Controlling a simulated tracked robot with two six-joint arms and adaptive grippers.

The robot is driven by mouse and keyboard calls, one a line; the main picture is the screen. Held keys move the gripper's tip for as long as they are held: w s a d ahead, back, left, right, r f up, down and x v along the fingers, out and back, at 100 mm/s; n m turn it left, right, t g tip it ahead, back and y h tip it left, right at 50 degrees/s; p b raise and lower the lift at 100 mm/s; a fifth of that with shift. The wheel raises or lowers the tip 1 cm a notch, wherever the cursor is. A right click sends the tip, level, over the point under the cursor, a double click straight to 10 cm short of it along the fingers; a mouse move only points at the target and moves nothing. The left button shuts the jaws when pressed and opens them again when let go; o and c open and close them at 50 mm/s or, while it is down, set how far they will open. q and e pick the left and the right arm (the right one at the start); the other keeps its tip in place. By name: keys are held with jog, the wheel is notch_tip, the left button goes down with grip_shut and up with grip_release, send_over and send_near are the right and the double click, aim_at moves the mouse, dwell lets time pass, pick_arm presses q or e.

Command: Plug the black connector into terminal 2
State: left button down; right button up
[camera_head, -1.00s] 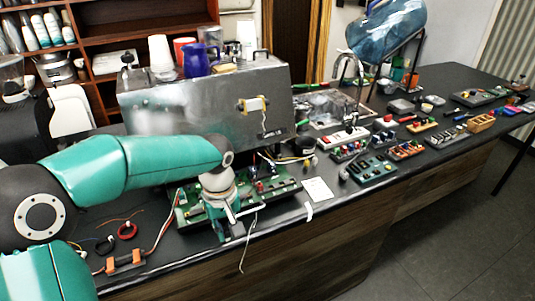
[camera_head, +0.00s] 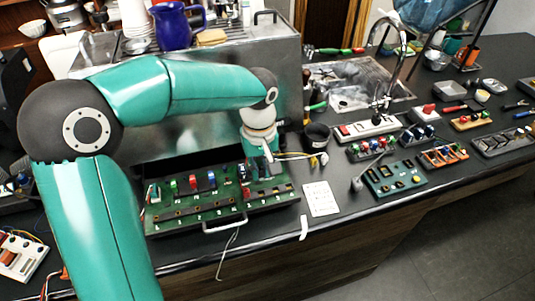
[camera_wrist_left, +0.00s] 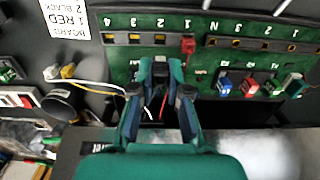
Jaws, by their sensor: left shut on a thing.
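In the wrist view, my left gripper (camera_wrist_left: 160,68) is shut on a dark piece, apparently the black connector (camera_wrist_left: 160,72); the fingers hide most of it. In the head view my left gripper (camera_head: 262,168) is over the right part of the green board (camera_head: 180,224). The wrist view shows the board's terminal row labelled 4, 3, 2, 1. Terminal 2 (camera_wrist_left: 160,38) lies just beyond the fingertips, apart from them in the picture. A red connector (camera_wrist_left: 188,44) sits at terminal 1. My right gripper is out of view.
Red, blue and green parts (camera_wrist_left: 237,86) stand on the board beside the gripper. A white card (camera_head: 321,199) reads "1 RED, 2 BLACK" in the wrist view. A black cup (camera_head: 317,136) and white wire (camera_wrist_left: 97,86) are near. The steel machine (camera_head: 190,75) rises behind.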

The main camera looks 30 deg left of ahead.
aim_at(261, 194)
pick_arm(q)
jog(key=shift+w+f, duration=0.2)
jog(key=shift+f, duration=0.25)
jog(key=shift+f+b, duration=0.3)
jog(key=shift+b, duration=0.15)
notch_tip(261, 194, down, 5)
jog(key=b, duration=0.3)
jog(key=shift+a+r, duration=0.1)
jog(key=shift+r, duration=0.25)
jog(key=shift+s, duration=0.15)
jog(key=shift+f+b, duration=0.75)
jog(key=shift+b, duration=0.3)
dwell(1.1)
